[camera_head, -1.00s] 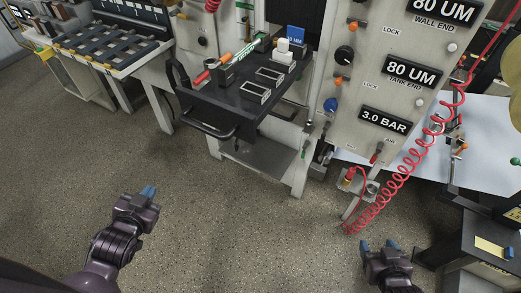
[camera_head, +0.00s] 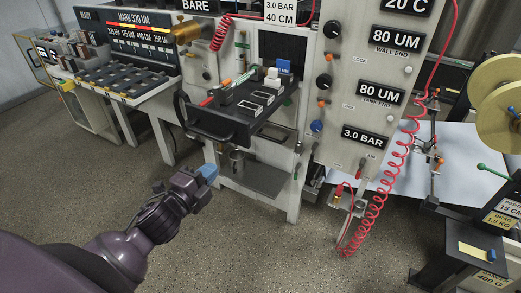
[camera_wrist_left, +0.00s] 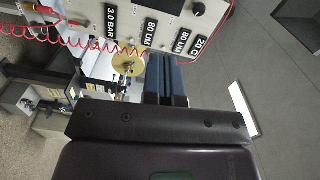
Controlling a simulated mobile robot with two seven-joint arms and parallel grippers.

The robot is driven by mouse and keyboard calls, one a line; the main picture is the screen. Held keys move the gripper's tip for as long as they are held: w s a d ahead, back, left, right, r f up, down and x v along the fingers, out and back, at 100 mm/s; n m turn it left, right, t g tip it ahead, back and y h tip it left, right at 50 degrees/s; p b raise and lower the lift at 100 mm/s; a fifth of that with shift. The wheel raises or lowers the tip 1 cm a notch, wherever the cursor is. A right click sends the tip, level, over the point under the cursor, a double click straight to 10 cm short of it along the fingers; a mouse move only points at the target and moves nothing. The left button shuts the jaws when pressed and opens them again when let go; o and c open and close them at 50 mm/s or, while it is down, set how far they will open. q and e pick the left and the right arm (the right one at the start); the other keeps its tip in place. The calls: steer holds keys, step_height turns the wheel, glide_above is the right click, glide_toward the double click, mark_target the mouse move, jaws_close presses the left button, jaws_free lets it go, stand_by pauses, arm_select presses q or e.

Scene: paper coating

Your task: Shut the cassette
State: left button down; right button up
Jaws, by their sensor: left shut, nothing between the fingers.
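The cassette (camera_head: 218,126) is a black tray that sticks out from the front of the grey machine, below a dark opening. It has a bar handle on its near left side and carries small framed pieces, white blocks and a green-and-orange rod. My left gripper (camera_head: 207,172) is shut and empty, in front of and below the cassette, apart from it. Its blue fingertips are together in the left wrist view (camera_wrist_left: 166,78), pointing towards the machine panel; the cassette is not clear there. My right gripper is not in view.
The machine's control panel (camera_head: 355,85), with knobs and labels, stands right of the cassette. A coiled red hose (camera_head: 393,185) hangs in front of it. A slotted bench (camera_head: 122,68) is at the left. A black stand (camera_head: 465,255) is at the lower right. The floor in front is clear.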

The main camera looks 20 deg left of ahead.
arm_select(q)
steer(key=m+p, duration=0.1)
glide_toward(245, 135)
steer(key=w, duration=0.7)
steer(key=shift+w+d, duration=0.1)
steer(key=shift+d, duration=0.1)
steer(key=shift+w, duration=0.15)
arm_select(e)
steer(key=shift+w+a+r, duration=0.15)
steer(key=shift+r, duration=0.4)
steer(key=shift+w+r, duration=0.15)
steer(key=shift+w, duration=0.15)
arm_select(q)
steer(key=shift+w, duration=0.15)
